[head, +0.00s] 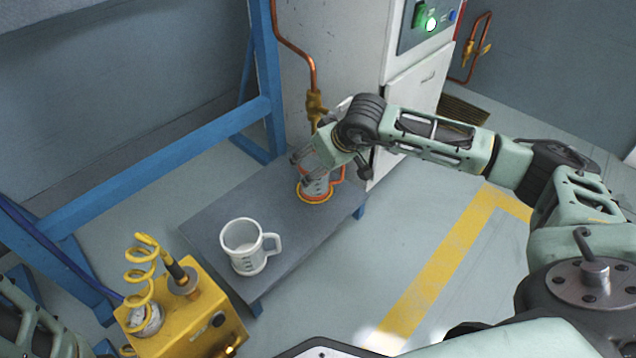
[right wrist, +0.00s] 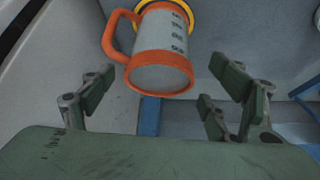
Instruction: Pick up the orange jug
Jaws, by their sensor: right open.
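The orange jug (head: 318,187), grey-white with orange trim and handle, stands on a yellow ring at the far end of the low grey table (head: 200,225). My right gripper (head: 322,162) is over it and hides part of it. In the right wrist view, the jug (right wrist: 163,50) shows at the top, its orange rim towards the camera and its handle to the left. The open fingers of the right gripper (right wrist: 163,92) are to either side, with visible gaps between them and the jug. My left gripper is not in view.
A white jug (head: 243,247) stands on the near part of the table. A yellow box (head: 190,320) with a coiled hose is at its near-left corner. A blue frame (head: 170,150) runs along the left, and a white cabinet (head: 350,60) stands behind. Floor on the right is clear.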

